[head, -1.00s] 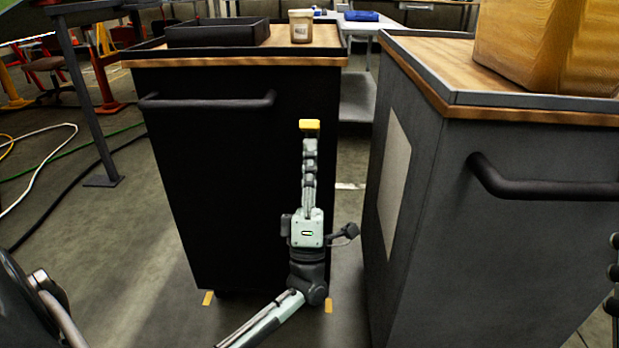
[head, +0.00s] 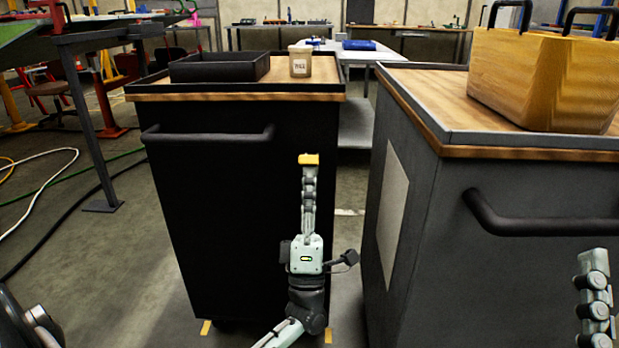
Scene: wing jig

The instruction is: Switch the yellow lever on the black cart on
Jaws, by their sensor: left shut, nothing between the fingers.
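The black cart (head: 215,215) stands left of centre in the head view. Its yellow lever (head: 309,159) shows as a small yellow end near the right side of the cart's front. My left gripper (head: 309,172) is in front of the cart with its fingers upright, shut and empty, just below the lever's yellow end. I cannot tell whether the fingertips touch it. The fingers hide the rest of the lever, so its position is unclear. Part of my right gripper (head: 593,295) shows at the lower right edge; its opening cannot be made out.
The black cart carries a black tray (head: 220,68) and a labelled cup (head: 300,60), with a handle (head: 207,134) on its front. A grey cart (head: 500,220) with a yellow basket (head: 545,80) stands close on the right. Cables (head: 60,190) lie on the floor at left.

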